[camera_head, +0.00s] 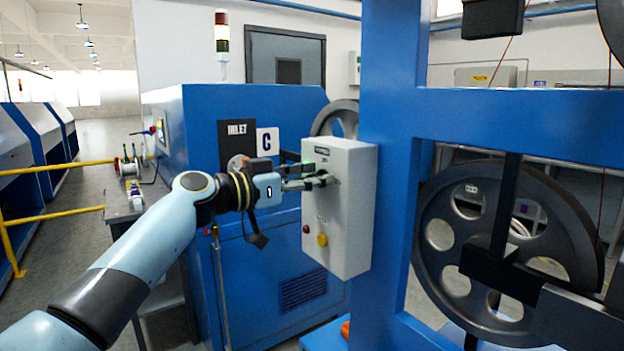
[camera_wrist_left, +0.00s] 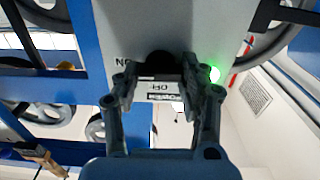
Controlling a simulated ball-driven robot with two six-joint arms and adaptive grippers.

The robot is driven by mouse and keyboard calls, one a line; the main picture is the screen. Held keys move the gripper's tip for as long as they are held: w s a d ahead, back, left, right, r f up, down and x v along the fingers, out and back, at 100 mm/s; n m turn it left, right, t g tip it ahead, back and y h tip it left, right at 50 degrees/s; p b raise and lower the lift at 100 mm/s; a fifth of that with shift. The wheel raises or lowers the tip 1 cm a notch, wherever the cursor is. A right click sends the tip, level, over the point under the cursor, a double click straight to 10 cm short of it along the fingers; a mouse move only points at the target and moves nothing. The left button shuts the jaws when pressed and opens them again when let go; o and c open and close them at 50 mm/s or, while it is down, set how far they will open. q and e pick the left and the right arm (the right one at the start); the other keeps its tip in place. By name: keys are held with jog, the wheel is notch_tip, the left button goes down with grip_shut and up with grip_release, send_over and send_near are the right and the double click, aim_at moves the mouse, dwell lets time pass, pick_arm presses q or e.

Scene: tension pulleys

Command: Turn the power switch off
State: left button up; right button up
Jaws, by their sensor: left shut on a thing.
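The grey control box (camera_head: 345,225) is fixed to a blue post, with the power switch on its front face. The black switch knob (camera_wrist_left: 160,62) shows between the fingers in the left wrist view, by upside-down ON, OFF and POWER labels. My left gripper (camera_head: 325,180) is at the upper part of the box face, shut on the knob. In the left wrist view its fingers (camera_wrist_left: 160,80) sit on both sides of the knob. A green light (camera_wrist_left: 214,74) glows beside it. The fingers partly hide the knob, so I cannot tell its setting. My right gripper is out of view.
A red button (camera_head: 306,229) and a yellow button (camera_head: 322,240) sit lower on the box. A blue cabinet (camera_head: 270,260) stands behind my left arm. A large dark pulley wheel (camera_head: 470,245) is right of the post. Yellow rails (camera_head: 60,165) stand at the left.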

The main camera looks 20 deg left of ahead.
pick_arm(q)
jog(key=n, duration=1.7)
jog(key=shift+w+a+f+n, duration=0.15)
jog(key=shift+a+f+n, duration=0.05)
jog(key=shift+n, duration=0.1)
dwell(0.4)
jog(key=o, duration=1.2)
jog(key=shift+c, duration=0.2)
jog(key=v, duration=1.2)
